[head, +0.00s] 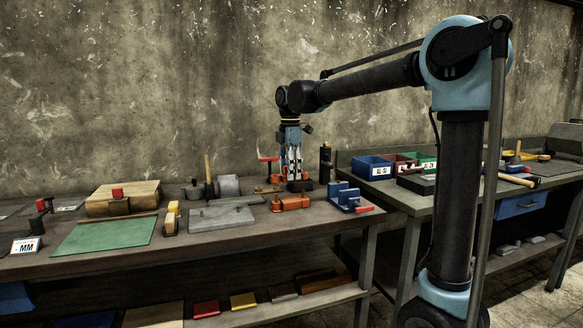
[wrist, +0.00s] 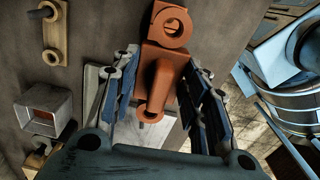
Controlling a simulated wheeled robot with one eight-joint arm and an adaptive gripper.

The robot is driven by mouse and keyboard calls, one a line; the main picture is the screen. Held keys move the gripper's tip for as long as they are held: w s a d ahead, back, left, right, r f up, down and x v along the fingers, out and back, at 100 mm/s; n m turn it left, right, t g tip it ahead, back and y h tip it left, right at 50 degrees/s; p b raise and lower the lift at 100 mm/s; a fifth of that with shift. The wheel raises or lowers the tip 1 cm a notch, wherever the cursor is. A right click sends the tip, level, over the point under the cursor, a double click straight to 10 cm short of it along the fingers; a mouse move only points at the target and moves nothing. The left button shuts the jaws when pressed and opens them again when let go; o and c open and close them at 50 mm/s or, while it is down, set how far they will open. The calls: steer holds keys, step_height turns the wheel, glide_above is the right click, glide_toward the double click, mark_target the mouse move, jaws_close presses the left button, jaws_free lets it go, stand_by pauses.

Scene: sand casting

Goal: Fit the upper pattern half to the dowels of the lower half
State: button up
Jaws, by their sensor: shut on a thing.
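An orange pattern half (wrist: 165,62) with a ring-shaped end sits between the fingers of my gripper (wrist: 163,100) in the wrist view. In the head view my gripper (head: 293,174) points straight down over the back of the table, closed around this orange piece (head: 277,178). Another orange pattern piece (head: 291,203) lies on the table in front of it, closer to the table's edge. The two orange pieces look apart. Dowels are too small to make out, and the underside of the held piece is hidden.
A dark block (head: 300,186) stands just under my gripper. A blue fixture (head: 345,196) is to the right, a grey plate (head: 222,217) to the left, and a black upright bottle (head: 325,163) behind. The table's front strip is partly clear.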

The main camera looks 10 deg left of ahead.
mark_target(291, 199)
steer(key=shift+f, duration=1.65)
steer(key=shift+d+f, duration=0.1)
steer(key=shift+f, duration=1.9)
stand_by(0.6)
steer(key=o, duration=1.2)
steer(key=shift+r, duration=0.1)
step_height(291, 199, up, 12)
steer(key=shift+w+f, duration=0.1)
